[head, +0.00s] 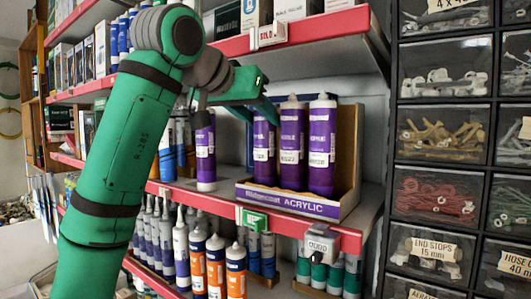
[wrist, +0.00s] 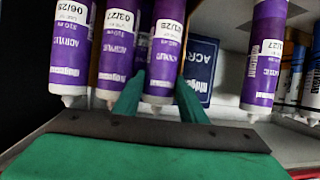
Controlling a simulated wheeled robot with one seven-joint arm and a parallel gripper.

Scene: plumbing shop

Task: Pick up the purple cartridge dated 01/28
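Three purple acrylic cartridges stand upright in a display box (head: 290,205) on the shelf. The box's leftmost cartridge (head: 263,142) is the third from the left in the inverted wrist view (wrist: 165,50); its date seems to read 01/28. Beside it are the middle cartridge (head: 292,145), dated 03/27 (wrist: 118,45), and the right one (head: 322,145), dated 06/28 (wrist: 70,50). My gripper (head: 262,108) is open, with a finger on either side of the leftmost cartridge's upper part. I cannot tell whether the fingers touch it.
Another purple cartridge (head: 205,155) stands alone left of the box; it shows at right in the wrist view (wrist: 264,55). A red-edged shelf (head: 310,30) is above. Several tubes (head: 215,265) fill the shelf below. Parts drawers (head: 440,130) stand to the right.

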